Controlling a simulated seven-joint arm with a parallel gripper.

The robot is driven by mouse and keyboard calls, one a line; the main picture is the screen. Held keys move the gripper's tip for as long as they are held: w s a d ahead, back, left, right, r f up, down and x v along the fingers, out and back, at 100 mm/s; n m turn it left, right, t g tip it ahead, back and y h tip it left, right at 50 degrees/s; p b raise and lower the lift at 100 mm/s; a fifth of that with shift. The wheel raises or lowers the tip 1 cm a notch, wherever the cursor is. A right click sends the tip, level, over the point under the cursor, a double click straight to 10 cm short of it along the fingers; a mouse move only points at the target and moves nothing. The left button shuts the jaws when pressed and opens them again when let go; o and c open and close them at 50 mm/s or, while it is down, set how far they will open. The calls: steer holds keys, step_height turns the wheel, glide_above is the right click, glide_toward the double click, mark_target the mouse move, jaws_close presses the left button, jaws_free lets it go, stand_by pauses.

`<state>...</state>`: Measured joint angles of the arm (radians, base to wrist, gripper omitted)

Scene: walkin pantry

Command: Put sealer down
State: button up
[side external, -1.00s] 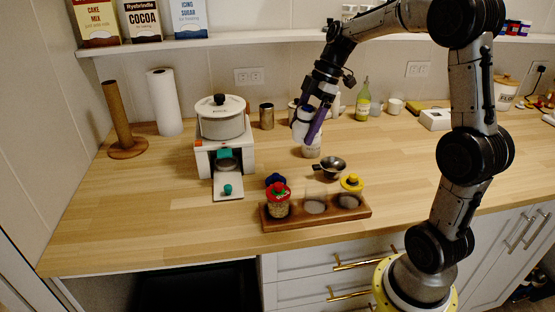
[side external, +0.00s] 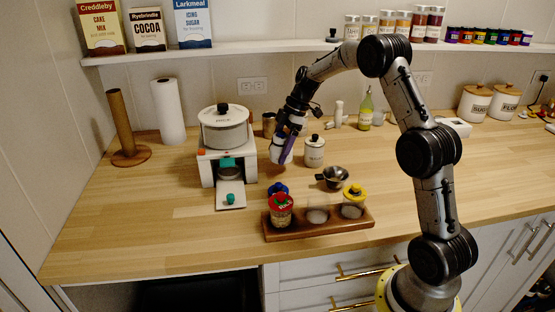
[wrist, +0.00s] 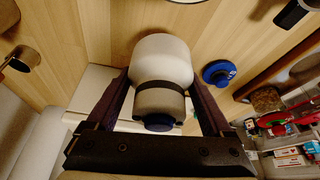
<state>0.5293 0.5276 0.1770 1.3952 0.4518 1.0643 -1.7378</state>
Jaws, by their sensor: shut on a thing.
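My gripper (side external: 288,143) is shut on a white, rounded piece, which I take to be the sealer (side external: 279,156), with its purple fingers on either side. In the wrist view, the sealer (wrist: 160,62) sits between the fingers of my gripper (wrist: 160,95); it has a wide white top, a dark band and a dark blue end. It is over the wooden counter (side external: 120,215), right of the white press-like machine (side external: 206,163) with a pot on top. I cannot tell whether its lower end touches the counter.
A white canister (side external: 314,152) stands just right of the gripper. In front are a blue lid (side external: 277,188), a metal cup (side external: 334,177) and a wooden rack (side external: 340,222) with jars. A paper towel roll (side external: 168,112) stands left. The front left counter is clear.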

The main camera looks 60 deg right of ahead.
mark_target(273, 170)
steer(key=shift+w+d+f, duration=0.1)
steer(key=shift+w+f, duration=0.25)
steer(key=shift+f, duration=1.6)
steer(key=shift+f, duration=0.1)
steer(key=o, duration=1.5)
